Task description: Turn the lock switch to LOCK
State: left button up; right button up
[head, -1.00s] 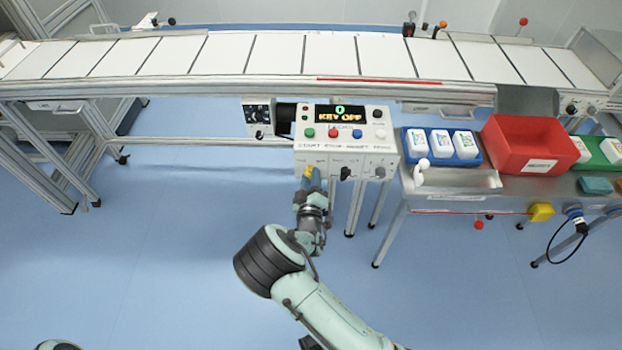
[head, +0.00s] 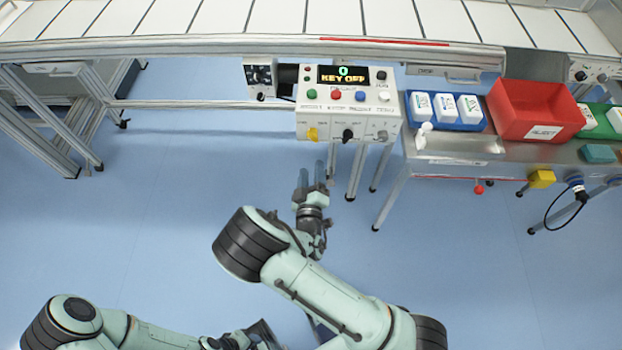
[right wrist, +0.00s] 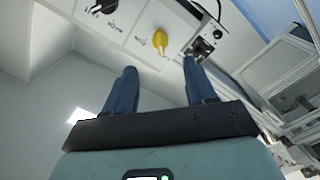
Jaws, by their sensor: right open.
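The control box (head: 350,112) hangs at the front of the conveyor, and its display reads KEY OFF. On its lower front are a yellow knob (head: 313,134), a black knob (head: 347,136) and a grey knob (head: 382,135). I cannot read which is the lock switch. My right gripper (head: 325,172) is open and empty, below the box and apart from the yellow knob. In the right wrist view the yellow knob (right wrist: 160,41) shows beyond and between the open fingers (right wrist: 158,67). My left gripper (head: 248,336) is partly in view at the bottom edge; its jaws are unclear.
A small black panel (head: 260,76) is left of the box. To the right, a steel table (head: 450,145) carries a blue tray (head: 466,126) with white packs and a red bin (head: 520,122). The conveyor (head: 200,22) runs behind. The floor before the box is clear.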

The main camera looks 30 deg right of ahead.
jog(key=shift+v, duration=1.15)
jog(key=shift+f, duration=0.1)
jog(key=s+d+f+m+g+y+p, duration=0.2)
jog(key=s+f+m+g+y+p, duration=0.3)
jog(key=s+f+g, duration=0.75)
jog(key=s+a+m+g+y+p, duration=0.1)
jog(key=s+a+g+y+p, duration=0.2)
jog(key=s+a+y+p, duration=0.2)
jog(key=s+a+y, duration=0.3)
jog(key=s+a, duration=0.4)
jog(key=shift+s+f+m+g, duration=0.3)
jog(key=shift+f+m+g, duration=0.05)
jog(key=shift+f+m, duration=0.05)
jog(key=shift+c, duration=1.2)
jog(key=shift+s+d, duration=0.1)
jog(key=shift+s, duration=0.05)
